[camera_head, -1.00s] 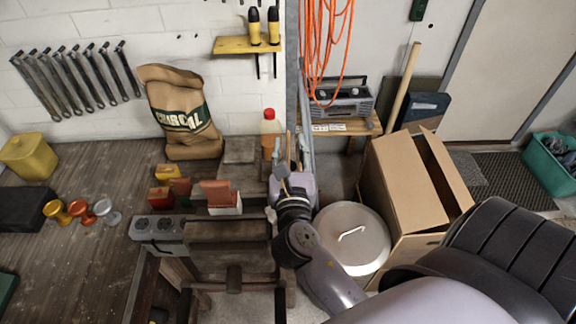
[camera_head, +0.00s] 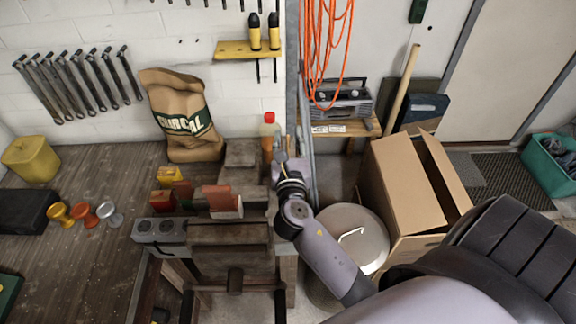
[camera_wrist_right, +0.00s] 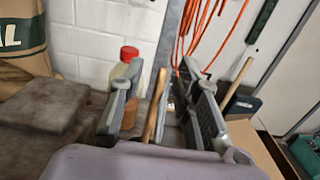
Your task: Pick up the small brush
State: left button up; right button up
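A slim wooden handle (camera_wrist_right: 154,106), probably the small brush's, stands slightly tilted between my right fingers in the right wrist view. No bristles show, so I cannot tell its lower end. My right gripper (camera_wrist_right: 165,108) has its fingers wide apart, with a gap on both sides of the handle. In the head view the right gripper (camera_head: 283,156) is at the back right end of the workbench, beside the bottle with a red cap (camera_head: 268,138); the brush is too small to make out there. My left gripper is not in view.
A metal post (camera_head: 292,70) rises close by my right gripper. The vise (camera_head: 230,235) and colored blocks (camera_head: 222,198) sit to its left. A charcoal sack (camera_head: 182,115) leans on the wall. A lidded bin (camera_head: 340,232) and cardboard box (camera_head: 405,185) stand right of the bench.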

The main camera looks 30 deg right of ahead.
grip_shut()
jog(key=shift+r, duration=0.1)
dwell(0.6)
notch_tip(320, 180, up, 20)
jog(key=p, duration=0.3)
